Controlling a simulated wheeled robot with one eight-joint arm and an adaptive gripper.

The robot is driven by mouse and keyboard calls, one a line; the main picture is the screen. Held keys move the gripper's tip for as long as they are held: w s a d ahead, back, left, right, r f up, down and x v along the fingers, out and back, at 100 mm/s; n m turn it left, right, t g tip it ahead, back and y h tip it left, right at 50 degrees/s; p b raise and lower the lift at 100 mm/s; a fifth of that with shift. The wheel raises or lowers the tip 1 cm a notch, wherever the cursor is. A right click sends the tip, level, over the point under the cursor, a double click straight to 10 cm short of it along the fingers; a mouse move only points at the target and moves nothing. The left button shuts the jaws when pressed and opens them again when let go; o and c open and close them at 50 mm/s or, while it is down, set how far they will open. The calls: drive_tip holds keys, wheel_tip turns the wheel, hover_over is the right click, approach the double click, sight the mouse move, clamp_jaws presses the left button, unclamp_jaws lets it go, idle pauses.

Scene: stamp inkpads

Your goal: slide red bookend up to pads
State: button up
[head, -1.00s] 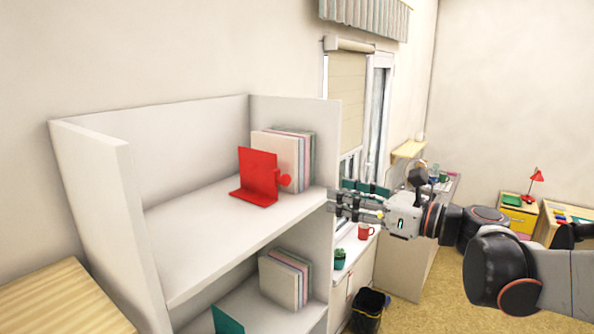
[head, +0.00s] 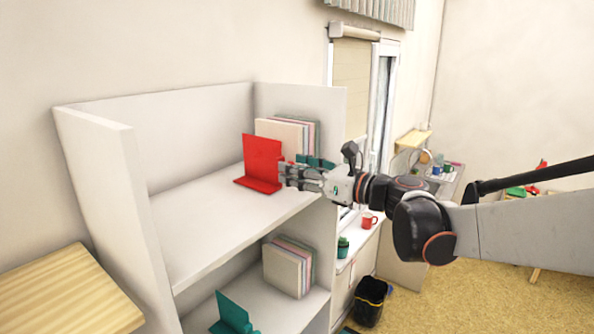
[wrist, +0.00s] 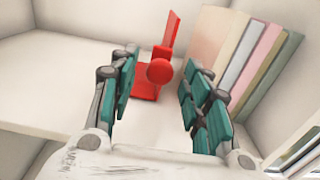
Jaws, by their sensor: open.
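The red bookend (head: 263,158) stands upright on the upper shelf, its base flat on the board. In the wrist view the bookend (wrist: 168,38) shows edge-on, with its round red knob facing me between my fingers. The pads (head: 283,130) stand in a row on the same shelf against the right wall; in the wrist view the pads (wrist: 240,50) are right of the bookend, with a gap between. My gripper (head: 284,172) is open at the shelf's front, by the bookend. In the wrist view its teal-padded fingers (wrist: 160,84) are either side of the knob, apart from it.
A lower shelf (head: 282,305) holds another row of pads (head: 284,268) and a teal bookend (head: 233,315). The upper shelf (head: 195,220) is clear left of the red bookend. The right side wall (head: 330,125) is close to my gripper.

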clamp_jaws()
drive_tip(key=w+d, duration=0.1)
drive_tip(key=w, duration=0.1)
drive_tip(key=w+d+b, duration=0.1)
drive_tip(key=w+d, duration=0.1)
drive_tip(key=shift+f, duration=0.1)
drive_tip(key=shift+s, duration=0.1)
unclamp_jaws()
drive_tip(key=v, duration=1.2)
